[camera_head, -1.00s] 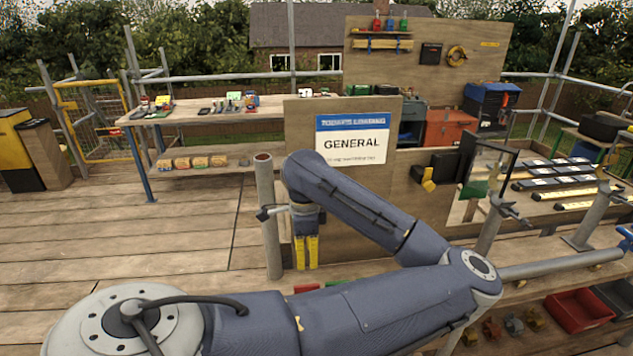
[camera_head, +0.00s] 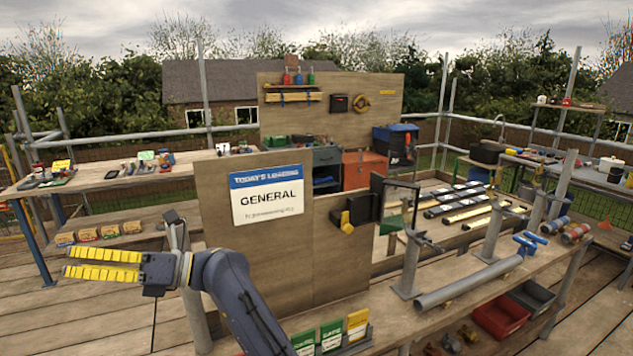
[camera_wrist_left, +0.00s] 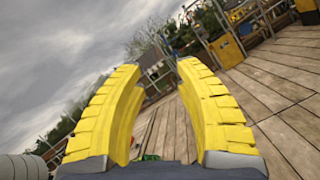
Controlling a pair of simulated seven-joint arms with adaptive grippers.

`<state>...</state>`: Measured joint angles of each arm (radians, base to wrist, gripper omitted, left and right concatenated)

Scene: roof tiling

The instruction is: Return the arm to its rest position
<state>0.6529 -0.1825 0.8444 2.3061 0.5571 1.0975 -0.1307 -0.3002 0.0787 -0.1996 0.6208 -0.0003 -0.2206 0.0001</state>
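My left gripper (camera_head: 70,262) is at the left of the head view, on the blue-grey arm that rises from the bottom. Its two yellow fingers point to the left, with a narrow gap seen from the side. In the left wrist view the gripper (camera_wrist_left: 158,68) is open, with a clear gap between the fingers and nothing held. It is in front of the side bench, clear of the sign board as far as I can tell. My right gripper is in neither current view.
A wooden board with a GENERAL sign (camera_head: 267,195) stands to the right of the gripper. A side bench (camera_head: 110,178) with small items lies behind it. Scaffold poles (camera_head: 410,262) and a workbench are at the right. Open plank floor (camera_head: 90,315) lies below the gripper.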

